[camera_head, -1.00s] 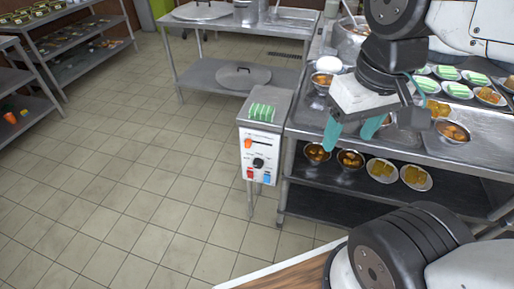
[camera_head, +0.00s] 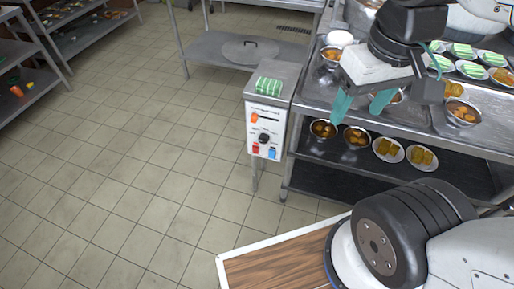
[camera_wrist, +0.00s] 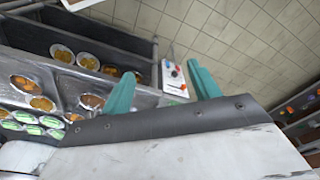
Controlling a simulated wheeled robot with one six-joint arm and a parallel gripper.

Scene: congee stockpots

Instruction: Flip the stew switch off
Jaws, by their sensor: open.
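A white control panel (camera_head: 254,136) is on the front of a narrow metal stand left of the serving table. It has an orange switch (camera_head: 259,118) at the top, a black knob (camera_head: 263,138) in the middle, and a red switch (camera_head: 255,149) and a blue switch (camera_head: 272,154) at the bottom. Which one is the stew switch cannot be read. My gripper (camera_head: 356,111) is open and empty, right of the panel and apart from it. In the wrist view the panel (camera_wrist: 173,80) shows between the teal fingers (camera_wrist: 163,75), farther off.
Green striped pieces (camera_head: 268,86) lie on top of the stand. The serving table (camera_head: 420,121) holds bowls and plates of food, with more bowls (camera_head: 356,137) on its lower shelf. Another metal table with a round lid (camera_head: 250,50) stands behind. The tiled floor left of the panel is clear.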

